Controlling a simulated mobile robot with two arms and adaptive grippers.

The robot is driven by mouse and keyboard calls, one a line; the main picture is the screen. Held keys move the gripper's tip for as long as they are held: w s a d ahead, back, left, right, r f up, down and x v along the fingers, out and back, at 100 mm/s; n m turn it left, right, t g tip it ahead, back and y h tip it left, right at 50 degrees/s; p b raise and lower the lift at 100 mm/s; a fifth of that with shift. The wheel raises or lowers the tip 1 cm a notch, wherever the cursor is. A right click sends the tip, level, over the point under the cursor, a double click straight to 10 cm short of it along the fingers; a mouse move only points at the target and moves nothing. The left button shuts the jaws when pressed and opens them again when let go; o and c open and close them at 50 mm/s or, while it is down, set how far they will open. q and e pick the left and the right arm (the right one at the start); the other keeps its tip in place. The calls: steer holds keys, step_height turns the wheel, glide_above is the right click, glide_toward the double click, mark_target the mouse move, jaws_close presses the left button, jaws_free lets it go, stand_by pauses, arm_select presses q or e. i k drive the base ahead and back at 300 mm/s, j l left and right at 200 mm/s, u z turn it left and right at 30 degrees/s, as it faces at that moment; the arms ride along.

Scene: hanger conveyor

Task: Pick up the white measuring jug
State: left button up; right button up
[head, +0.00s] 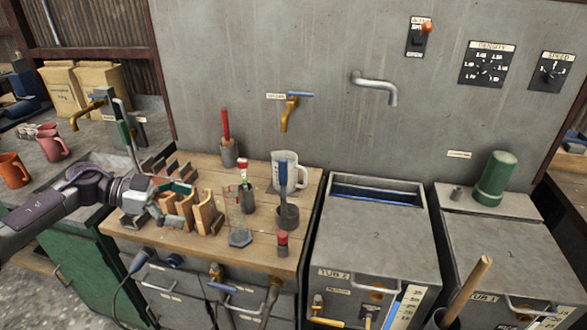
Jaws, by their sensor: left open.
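The white measuring jug (291,163) stands upright at the back right of the wooden bench top (262,262), with its handle toward the right. A dark grey pot holding a blue-handled tool (283,178) stands in front of it and hides part of its lower body. My left gripper (172,204) is open at the left part of the bench, beside the wooden rack pieces. It is well to the left of the jug and apart from it. My right gripper is not in view.
A clear glass cylinder (238,217), a red-topped bottle (282,244) and a pot with a red-handled tool (227,130) stand around the jug. A brass tap (289,112) projects from the wall above it.

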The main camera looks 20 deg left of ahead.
mark_target(292, 185)
steer(key=i, duration=1.2)
